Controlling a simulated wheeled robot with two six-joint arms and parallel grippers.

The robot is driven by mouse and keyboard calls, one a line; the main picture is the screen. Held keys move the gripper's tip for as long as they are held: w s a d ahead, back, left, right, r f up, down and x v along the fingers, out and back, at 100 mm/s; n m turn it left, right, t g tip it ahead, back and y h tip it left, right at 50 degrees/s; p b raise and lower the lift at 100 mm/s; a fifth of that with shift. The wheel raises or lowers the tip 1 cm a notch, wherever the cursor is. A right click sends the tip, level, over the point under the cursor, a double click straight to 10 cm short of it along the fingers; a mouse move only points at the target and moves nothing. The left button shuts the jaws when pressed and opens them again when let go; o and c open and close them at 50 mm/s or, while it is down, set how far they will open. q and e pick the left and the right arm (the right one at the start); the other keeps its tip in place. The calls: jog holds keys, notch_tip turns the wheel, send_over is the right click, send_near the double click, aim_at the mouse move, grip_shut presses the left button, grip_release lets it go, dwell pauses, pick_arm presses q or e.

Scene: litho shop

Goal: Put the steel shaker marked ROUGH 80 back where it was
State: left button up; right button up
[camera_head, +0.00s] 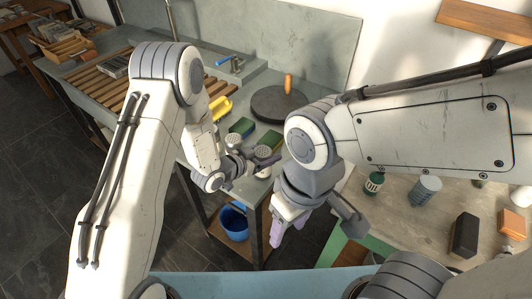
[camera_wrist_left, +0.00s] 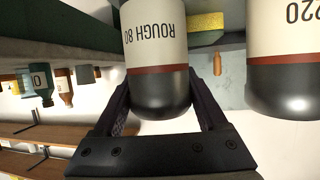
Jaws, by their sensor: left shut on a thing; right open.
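The steel shaker marked ROUGH 80 (camera_wrist_left: 155,40) is between the fingers of my left gripper (camera_wrist_left: 155,105). Its label and dark end fill the middle of the left wrist view. In the head view my left gripper (camera_head: 256,165) is shut on this shaker (camera_head: 263,153) at the grey bench's front edge. I cannot tell whether its base touches the bench. A second shaker marked 220 (camera_wrist_left: 287,60) stands close beside it; in the head view it is the shaker (camera_head: 233,142) farther left. My right gripper (camera_head: 316,232) is open and empty, pointing down between the benches.
Green blocks (camera_head: 242,127) and a round dark slab (camera_head: 279,105) with a wooden handle lie behind the shakers. A blue bucket (camera_head: 234,222) is under the bench. The right bench carries a green jar (camera_head: 373,183), a grey cylinder (camera_head: 425,190) and a black block (camera_head: 464,235).

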pick_arm(q)
jog(key=o, duration=1.3)
jog(key=shift+r+p, duration=0.15)
jog(key=shift+p, duration=0.15)
jog(key=b+v, duration=0.2)
jog(key=v, duration=0.9)
jog(key=s+r+g+y, duration=0.2)
jog(key=s+r+g, duration=0.1)
jog(key=s, duration=0.5)
jog(key=s+r+n+g+y, duration=0.1)
jog(key=s+r+g+y, duration=0.2)
jog(key=s, duration=0.5)
jog(key=s+r+g+y, duration=0.3)
jog(key=s+r, duration=0.1)
jog(key=s, duration=0.5)
jog(key=shift+s+d+r+n, duration=0.15)
jog(key=shift+d+r+n, duration=0.05)
jog(key=shift+n, duration=0.1)
